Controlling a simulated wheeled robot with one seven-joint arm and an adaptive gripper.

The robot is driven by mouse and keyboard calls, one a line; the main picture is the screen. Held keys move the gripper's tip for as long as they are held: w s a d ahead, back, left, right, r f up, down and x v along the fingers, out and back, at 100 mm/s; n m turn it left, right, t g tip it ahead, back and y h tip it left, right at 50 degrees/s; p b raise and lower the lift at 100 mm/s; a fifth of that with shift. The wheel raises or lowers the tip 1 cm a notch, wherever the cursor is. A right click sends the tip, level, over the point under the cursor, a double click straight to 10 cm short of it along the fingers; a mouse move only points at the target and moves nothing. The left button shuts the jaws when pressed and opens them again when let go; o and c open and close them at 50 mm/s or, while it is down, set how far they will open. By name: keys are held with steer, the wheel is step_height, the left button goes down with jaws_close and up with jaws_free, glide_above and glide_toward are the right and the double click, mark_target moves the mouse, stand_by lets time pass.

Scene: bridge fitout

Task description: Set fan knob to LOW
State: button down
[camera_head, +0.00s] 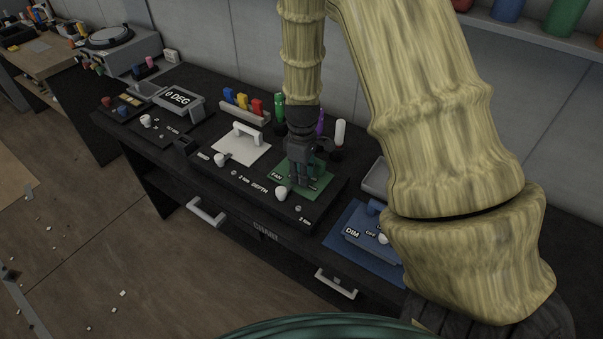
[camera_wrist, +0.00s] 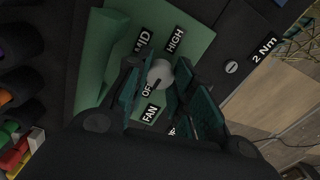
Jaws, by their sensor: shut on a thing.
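The green fan panel (camera_head: 314,187) lies on the dark console, with its FAN label at its left corner. My gripper (camera_head: 305,184) points down over this panel and hides the fan knob in the head view. In the wrist view the pale round fan knob (camera_wrist: 160,74) sits between the two teal fingers of my gripper (camera_wrist: 161,82), which are shut on it. The MID, HIGH, FAN and part of the OFF labels show around it on the green panel (camera_wrist: 189,45). A dark mark on the knob seems to face the OFF side. The LOW label cannot be read.
A blue panel (camera_head: 366,261) with DIM and OFF labels is to the right. Several coloured upright pieces stand behind, including a white-topped one (camera_head: 340,131).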

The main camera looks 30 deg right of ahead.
steer(key=m+p, duration=0.2)
steer(key=m, duration=0.3)
steer(key=shift+r, duration=0.1)
steer(key=m+p, duration=0.1)
steer(key=m, duration=0.5)
steer(key=shift+p, duration=0.35)
steer(key=shift+m, duration=0.3)
steer(key=c, duration=1.2)
jaws_free()
steer(key=shift+w+d+r, duration=0.1)
steer(key=shift+w+r, duration=0.05)
steer(key=shift+r, duration=0.45)
step_height(320, 180, up, 11)
steer(key=shift+f, duration=0.2)
